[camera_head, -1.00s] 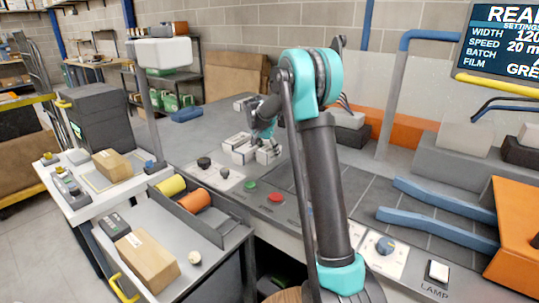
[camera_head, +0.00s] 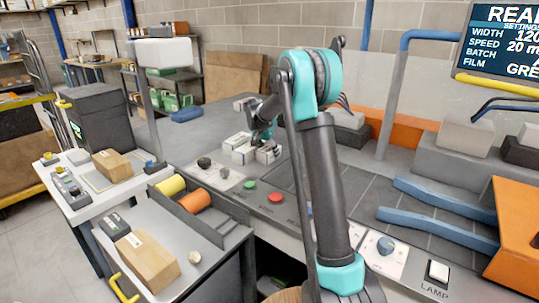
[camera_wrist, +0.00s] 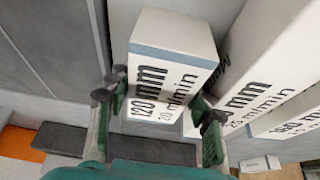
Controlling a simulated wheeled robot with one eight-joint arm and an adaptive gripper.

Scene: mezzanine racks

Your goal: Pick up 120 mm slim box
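The 120 mm slim box (camera_wrist: 165,85) is white with a grey-blue band and "120 mm" and "20 m/min" printed on it. In the wrist view it stands between the two green fingers of my gripper (camera_wrist: 160,103). The fingers are spread, one on each side of the box and very close to its sides; contact is not clear. In the head view my gripper (camera_head: 262,138) is low over the rightmost box of a small group, which appears to be this one (camera_head: 268,154). My arm and fingers hide part of it.
Similar white boxes (camera_wrist: 265,75) with other markings stand close on the right in the wrist view. In the head view they are left of my gripper (camera_head: 243,156). Control knobs (camera_head: 204,163) and red and green buttons (camera_head: 275,197) lie in front. Grey counter is free behind.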

